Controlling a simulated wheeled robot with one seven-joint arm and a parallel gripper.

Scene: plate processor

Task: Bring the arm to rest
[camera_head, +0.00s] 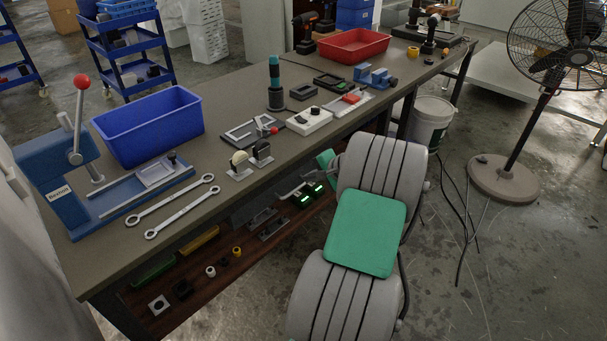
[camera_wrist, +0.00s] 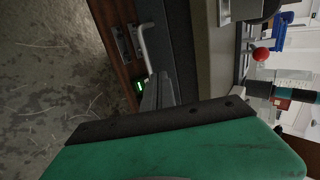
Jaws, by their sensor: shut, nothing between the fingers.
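My gripper (camera_head: 294,191) is beside the near long edge of the workbench (camera_head: 95,262), around the middle of its length. My arm, with grey ribbed sleeves and a green panel, is bent and stands in front of the bench. The gripper is shut and holds nothing. In the wrist view the grey fingers (camera_wrist: 157,88) show beyond my green and black wrist housing. The green-lit device on the lower shelf (camera_head: 165,322) shows close to the fingers in the picture; the gap between them cannot be told.
The bench carries a blue press (camera_head: 52,188), a blue bin (camera_head: 150,125), two wrenches (camera_head: 180,212), small fixtures and a red tray (camera_head: 353,46). A white bucket (camera_head: 430,122) and a standing fan (camera_head: 503,178) are at the right. The floor between arm and fan is mostly clear, with cables.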

